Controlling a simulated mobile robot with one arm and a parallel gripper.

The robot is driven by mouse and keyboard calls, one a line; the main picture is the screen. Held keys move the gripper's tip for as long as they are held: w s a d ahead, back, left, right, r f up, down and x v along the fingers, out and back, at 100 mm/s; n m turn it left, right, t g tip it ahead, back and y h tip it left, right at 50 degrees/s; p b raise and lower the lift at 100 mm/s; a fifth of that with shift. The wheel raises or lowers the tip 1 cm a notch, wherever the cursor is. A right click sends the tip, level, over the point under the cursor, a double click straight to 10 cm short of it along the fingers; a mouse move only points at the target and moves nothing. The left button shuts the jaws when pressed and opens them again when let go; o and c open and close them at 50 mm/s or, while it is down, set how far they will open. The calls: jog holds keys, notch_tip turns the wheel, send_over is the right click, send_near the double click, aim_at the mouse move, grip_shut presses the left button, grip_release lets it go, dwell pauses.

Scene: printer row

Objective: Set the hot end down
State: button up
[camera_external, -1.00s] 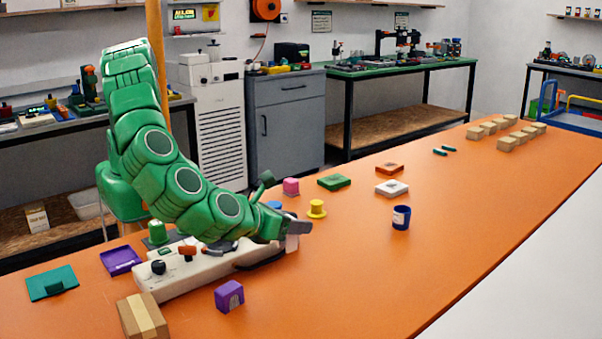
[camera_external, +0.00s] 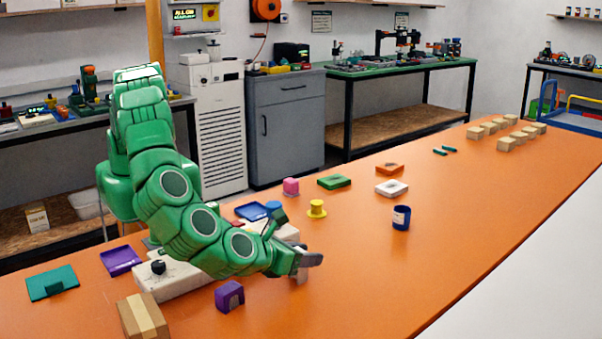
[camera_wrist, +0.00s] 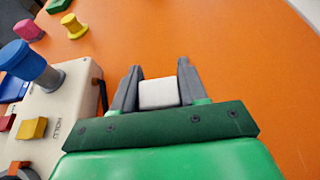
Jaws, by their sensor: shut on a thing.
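My gripper (camera_external: 308,265) is over the orange table, just right of the beige machine (camera_external: 180,285). In the wrist view, my gripper (camera_wrist: 158,78) is shut on a pale grey block, the hot end (camera_wrist: 158,94), between its two grey fingers. The block's lower part is hidden by the gripper body. In the external view the fingers and arm hide most of it, and I cannot tell whether it touches the table.
The beige machine with knobs (camera_wrist: 68,100) lies left of my gripper. A purple block (camera_external: 229,296), yellow piece (camera_external: 316,208) and dark blue cup (camera_external: 401,217) stand nearby. A cardboard box (camera_external: 143,318) is at front left. The orange table (camera_external: 400,280) is clear to the right.

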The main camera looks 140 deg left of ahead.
jog(key=shift+f, duration=0.15)
jog(key=o, duration=1.1)
jog(key=shift+d+r, duration=0.2)
jog(key=v, duration=1.2)
jog(key=s+a+r+n+g+h, duration=0.25)
jog(key=s+a+r+n, duration=0.25)
jog(key=s+r, duration=0.55)
jog(key=s+a+r+n+g+h, duration=0.1)
jog(key=s+a+r+n+h, duration=0.4)
jog(key=s, duration=0.8)
jog(key=s+d+r+n+h, duration=0.1)
jog(key=s+d+n+h, duration=0.1)
jog(key=s, duration=0.8)
jog(key=s+d+r+n+t+h, duration=0.1)
jog(key=s+d+n+h, duration=0.1)
jog(key=s, duration=0.9)
jog(key=s+d+r+n+h, duration=0.1)
jog(key=s+d+n, duration=0.3)
jog(key=s, duration=0.6)
jog(key=shift+s+d+r+t+h, duration=0.1)
jog(key=shift+s+d+t+h, duration=0.1)
jog(key=shift+d+h, duration=0.1)
jog(key=shift+s+d+r+t+h, duration=0.1)
jog(key=shift+d+t+h, duration=0.05)
jog(key=shift+d+h, duration=0.15)
